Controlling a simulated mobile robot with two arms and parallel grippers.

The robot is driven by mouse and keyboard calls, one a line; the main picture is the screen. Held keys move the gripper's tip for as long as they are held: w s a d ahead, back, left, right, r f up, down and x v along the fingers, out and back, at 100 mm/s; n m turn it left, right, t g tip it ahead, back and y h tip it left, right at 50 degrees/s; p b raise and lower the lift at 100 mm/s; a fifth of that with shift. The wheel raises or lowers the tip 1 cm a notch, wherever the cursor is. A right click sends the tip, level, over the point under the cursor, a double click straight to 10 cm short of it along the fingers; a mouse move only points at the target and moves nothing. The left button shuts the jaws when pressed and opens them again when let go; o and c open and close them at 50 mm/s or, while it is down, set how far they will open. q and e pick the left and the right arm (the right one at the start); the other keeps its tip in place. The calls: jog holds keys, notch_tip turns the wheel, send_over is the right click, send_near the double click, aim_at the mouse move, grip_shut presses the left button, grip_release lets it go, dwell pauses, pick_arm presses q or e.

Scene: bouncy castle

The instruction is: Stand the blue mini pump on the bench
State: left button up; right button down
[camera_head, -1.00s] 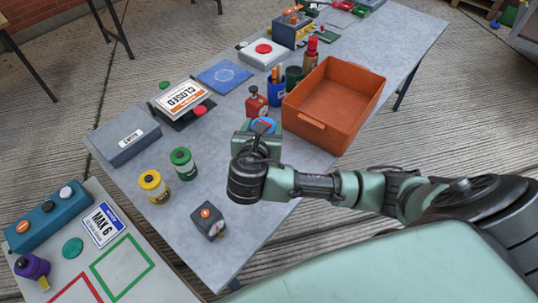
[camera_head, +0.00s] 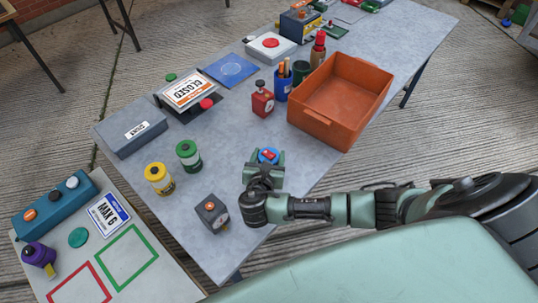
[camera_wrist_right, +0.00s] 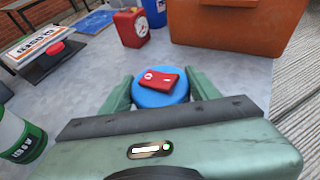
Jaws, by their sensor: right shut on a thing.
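The blue mini pump (camera_head: 267,156) has a round blue body with a red piece on top. My right gripper (camera_head: 268,160) is shut on it, over the near part of the grey bench (camera_head: 300,185). In the right wrist view the pump (camera_wrist_right: 160,92) sits between the two green fingers, its red top (camera_wrist_right: 160,77) facing the camera. Its lower part is hidden, so I cannot tell whether it touches the bench. My left gripper is not in view.
An orange crate (camera_head: 325,122) stands right of and beyond the pump. A red gauge unit (camera_head: 262,104) is behind it, a dark grey gauge box (camera_head: 212,213) at the lower left. Green (camera_head: 188,157) and yellow (camera_head: 158,180) jars stand left. Bench around the pump is clear.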

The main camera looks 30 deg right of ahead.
jog(key=shift+c, duration=2)
grip_release()
jog(key=shift+s+r, duration=0.1)
jog(key=v, duration=1.1)
jog(key=shift+s+a+r+b, duration=0.15)
jog(key=shift+s+a+b, duration=0.15)
jog(key=shift+b, duration=0.15)
